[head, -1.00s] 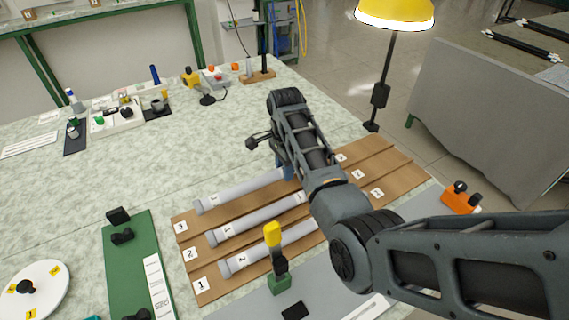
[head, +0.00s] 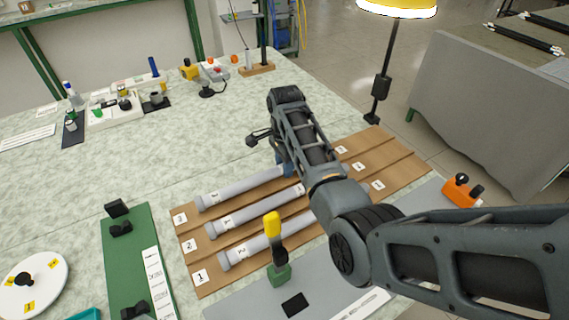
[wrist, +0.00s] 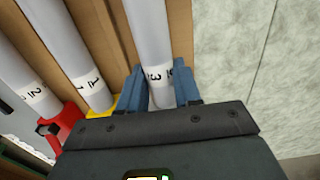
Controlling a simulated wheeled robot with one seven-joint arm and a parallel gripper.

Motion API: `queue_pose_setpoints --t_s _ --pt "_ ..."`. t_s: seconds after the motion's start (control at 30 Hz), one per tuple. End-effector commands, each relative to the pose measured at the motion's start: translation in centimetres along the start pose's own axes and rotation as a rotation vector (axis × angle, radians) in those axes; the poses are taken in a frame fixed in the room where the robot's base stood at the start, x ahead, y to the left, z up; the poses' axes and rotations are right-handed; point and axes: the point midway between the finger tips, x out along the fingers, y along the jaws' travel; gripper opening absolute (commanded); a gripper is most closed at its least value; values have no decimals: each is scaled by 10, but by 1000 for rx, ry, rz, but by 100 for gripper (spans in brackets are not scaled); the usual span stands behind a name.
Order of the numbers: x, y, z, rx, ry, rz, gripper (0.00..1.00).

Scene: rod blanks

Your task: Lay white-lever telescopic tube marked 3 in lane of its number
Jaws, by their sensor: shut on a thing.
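The tube marked 3 (wrist: 150,45) is between the blue fingers of my gripper (wrist: 160,88), which is shut on it near its printed end. In the head view this tube (head: 235,188) lies along the far lane, the one labelled 3 at its left end; I cannot tell if it rests fully on the board. Its lever is hidden. My arm covers much of the gripper (head: 284,170) there. The tube marked 1 (head: 260,208) lies in the lane labelled 2, with a yellow lever (wrist: 100,108). The tube marked 2 (head: 270,240) lies in the lane labelled 1, with a red lever (wrist: 62,124).
The brown lane board (head: 395,150) has number labels at both ends. A yellow-topped upright on a green block (head: 278,272) stands close in front of it. A green board (head: 130,255) and white disc (head: 35,285) are at left. A lamp (head: 382,85) stands behind.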

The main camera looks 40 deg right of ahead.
Motion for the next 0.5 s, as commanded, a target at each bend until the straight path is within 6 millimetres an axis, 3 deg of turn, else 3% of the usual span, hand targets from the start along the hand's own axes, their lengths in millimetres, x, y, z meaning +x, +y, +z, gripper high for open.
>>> queue_pose_setpoints --t_s 0.2,0.23,0.5 --pt "4 0 0 0 0 0 16" --pt "4 0 0 0 0 -1 35" --pt "4 0 0 0 0 0 61"
